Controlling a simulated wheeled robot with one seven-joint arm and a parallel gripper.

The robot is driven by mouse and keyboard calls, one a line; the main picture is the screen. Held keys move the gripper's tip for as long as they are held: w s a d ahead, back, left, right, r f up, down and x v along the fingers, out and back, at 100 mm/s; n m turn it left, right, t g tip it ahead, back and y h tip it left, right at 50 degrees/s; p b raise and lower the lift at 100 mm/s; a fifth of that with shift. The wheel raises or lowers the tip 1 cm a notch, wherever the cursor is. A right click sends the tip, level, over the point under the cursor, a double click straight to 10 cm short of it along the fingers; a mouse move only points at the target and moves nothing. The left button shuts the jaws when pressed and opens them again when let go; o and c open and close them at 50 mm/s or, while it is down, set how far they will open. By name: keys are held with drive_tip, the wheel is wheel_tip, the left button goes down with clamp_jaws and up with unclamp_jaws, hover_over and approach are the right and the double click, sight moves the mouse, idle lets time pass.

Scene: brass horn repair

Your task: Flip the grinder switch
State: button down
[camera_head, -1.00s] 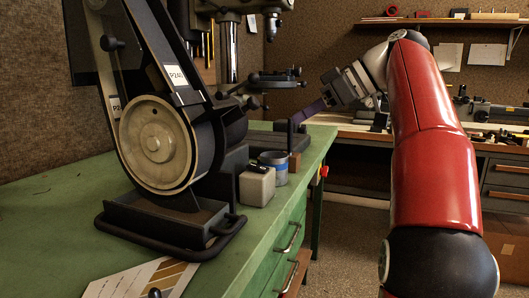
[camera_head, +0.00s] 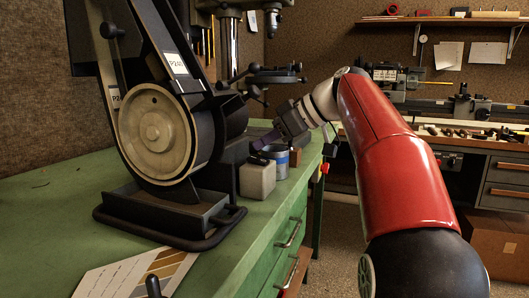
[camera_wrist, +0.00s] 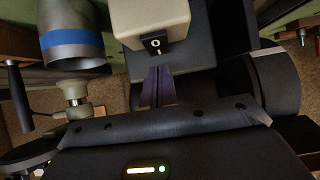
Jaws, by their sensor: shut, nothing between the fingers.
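The belt grinder (camera_head: 155,135), with a pale round wheel and a dark base, stands on the green bench. A beige switch box (camera_head: 257,181) sits beside its base. In the wrist view, the box (camera_wrist: 140,20) shows a black rocker switch (camera_wrist: 155,45) marked "O" on the face toward my gripper. My gripper (camera_head: 262,145) is at the far side of the box in the head view, its purple fingers together and empty. In the wrist view the fingertips (camera_wrist: 158,70) are just below the switch in the picture; I cannot tell whether they touch it.
A grey cup with a blue band (camera_head: 275,158) stands close beside the box and my fingers; it also shows in the wrist view (camera_wrist: 72,42). A drill press (camera_head: 270,75) stands behind. A printed card (camera_head: 135,275) lies at the bench front. The front left bench top is clear.

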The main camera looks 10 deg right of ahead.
drive_tip(key=shift+w+a+f, duration=0.1)
drive_tip(key=shift+a+f, duration=0.05)
drive_tip(key=shift+f, duration=0.6)
drive_tip(key=shift+w+a+f+b, duration=0.1)
drive_tip(key=shift+a+f+b, duration=0.1)
drive_tip(key=shift+f+b, duration=0.2)
drive_tip(key=shift+r, duration=0.15)
drive_tip(key=shift+w, duration=0.1)
drive_tip(key=shift+w+a+r+p, duration=0.3)
drive_tip(key=shift+w+a+p, duration=0.05)
drive_tip(key=shift+a+p, duration=0.2)
drive_tip(key=shift+r, duration=0.1)
